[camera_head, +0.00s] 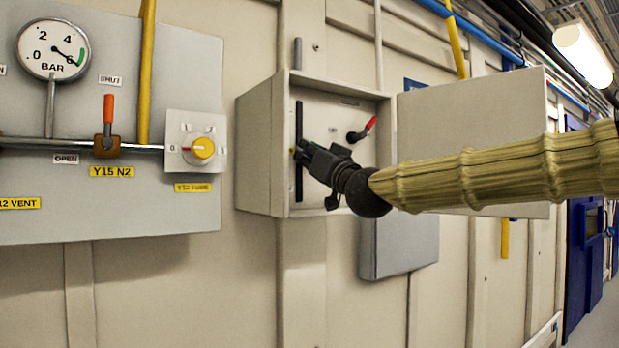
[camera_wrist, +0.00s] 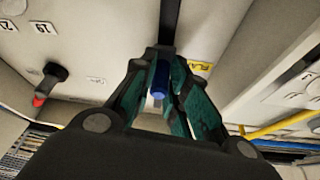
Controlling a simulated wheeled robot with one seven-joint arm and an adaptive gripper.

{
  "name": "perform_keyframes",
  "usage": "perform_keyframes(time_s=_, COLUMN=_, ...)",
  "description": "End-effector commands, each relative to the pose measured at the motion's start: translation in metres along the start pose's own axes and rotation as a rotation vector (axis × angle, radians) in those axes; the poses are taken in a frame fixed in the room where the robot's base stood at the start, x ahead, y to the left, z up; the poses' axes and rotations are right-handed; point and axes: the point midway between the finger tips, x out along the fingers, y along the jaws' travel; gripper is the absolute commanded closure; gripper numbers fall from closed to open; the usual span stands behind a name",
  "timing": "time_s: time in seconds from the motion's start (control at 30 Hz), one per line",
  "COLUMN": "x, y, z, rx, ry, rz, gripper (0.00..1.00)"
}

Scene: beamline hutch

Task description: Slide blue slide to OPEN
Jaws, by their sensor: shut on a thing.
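The blue slide (camera_wrist: 160,79) shows in the wrist view as a small blue knob on a dark vertical track (camera_wrist: 169,20). My gripper (camera_wrist: 161,92) has its green-lined fingers shut on the knob, one on each side. In the head view my gripper (camera_head: 304,152) reaches into an open wall box and meets the black vertical slot (camera_head: 298,118) about midway along it. The blue knob is hidden there by the fingers. An OPEN label for this slide cannot be made out in either view.
The wall box (camera_head: 258,150) has its door (camera_head: 470,125) swung open to the right, behind my arm. A red-tipped lever (camera_head: 364,130) sits inside, right of the slot. A panel with a gauge (camera_head: 53,49), an orange-handled valve (camera_head: 108,118) and a yellow knob (camera_head: 203,148) is left.

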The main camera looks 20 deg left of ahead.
Motion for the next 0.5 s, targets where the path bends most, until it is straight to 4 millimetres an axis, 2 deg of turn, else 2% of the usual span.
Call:
perform_keyframes(time_s=0.03, x=0.006, y=-0.004, z=-0.018, rx=-0.003, ry=0.005, rz=0.0, gripper=1.0)
perform_keyframes(time_s=0.2, x=0.021, y=-0.011, z=-0.053, rx=-0.003, ry=0.004, rz=0.0, gripper=1.0)
perform_keyframes(time_s=0.33, x=0.03, y=-0.016, z=-0.073, rx=-0.002, ry=0.003, rz=-0.001, gripper=1.0)
perform_keyframes(time_s=0.5, x=0.035, y=-0.018, z=-0.086, rx=-0.001, ry=0.003, rz=0.0, gripper=1.0)
